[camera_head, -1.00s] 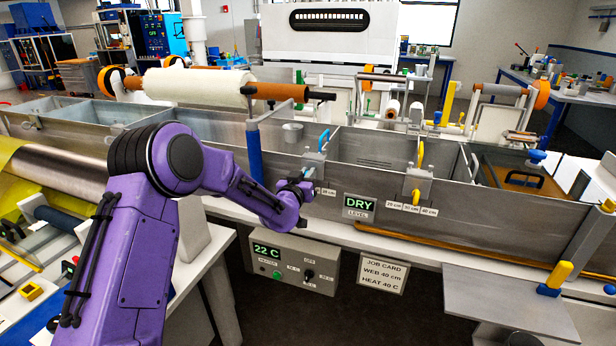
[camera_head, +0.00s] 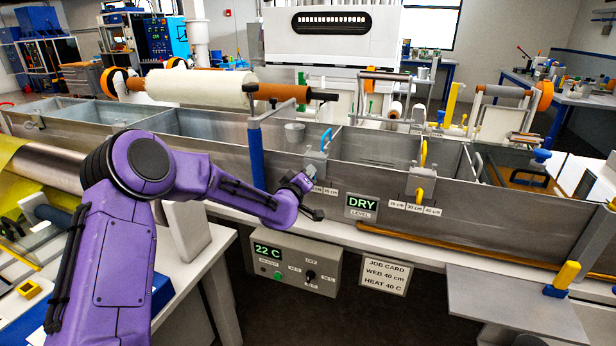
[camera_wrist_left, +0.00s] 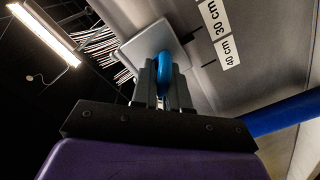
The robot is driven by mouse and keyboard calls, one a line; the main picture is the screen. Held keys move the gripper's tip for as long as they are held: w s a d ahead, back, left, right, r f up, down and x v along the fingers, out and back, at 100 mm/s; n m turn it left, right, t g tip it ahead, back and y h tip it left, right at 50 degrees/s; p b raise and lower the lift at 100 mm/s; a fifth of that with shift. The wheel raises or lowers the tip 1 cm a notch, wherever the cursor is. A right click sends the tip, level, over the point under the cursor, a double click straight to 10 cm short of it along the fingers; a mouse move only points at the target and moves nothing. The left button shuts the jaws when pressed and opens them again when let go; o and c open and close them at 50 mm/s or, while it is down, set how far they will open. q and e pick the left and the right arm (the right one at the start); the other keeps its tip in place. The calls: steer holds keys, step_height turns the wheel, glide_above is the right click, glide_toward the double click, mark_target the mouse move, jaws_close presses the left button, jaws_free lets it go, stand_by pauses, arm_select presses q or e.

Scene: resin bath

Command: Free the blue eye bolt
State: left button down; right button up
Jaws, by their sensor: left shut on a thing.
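In the head view the left gripper (camera_head: 302,184) is at the front of the clamp block (camera_head: 315,161) on the bath's front wall, and hides the eye bolt there. A blue curved handle (camera_head: 325,139) stands on top of this block. My right gripper is not in view.
A second clamp block (camera_head: 420,182) with yellow parts sits farther right on the bath wall (camera_head: 470,205). A blue post (camera_head: 256,155) stands close left of my gripper. A control box (camera_head: 295,262) and a job card (camera_head: 386,274) are below.

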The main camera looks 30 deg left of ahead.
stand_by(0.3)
arm_select(q)
steer(key=c, duration=1.2)
jaws_free()
steer(key=b+v, duration=0.1)
steer(key=v, duration=0.9)
steer(key=shift+s+d+b, duration=0.1)
steer(key=shift+s+b, duration=0.1)
steer(key=shift+b, duration=0.15)
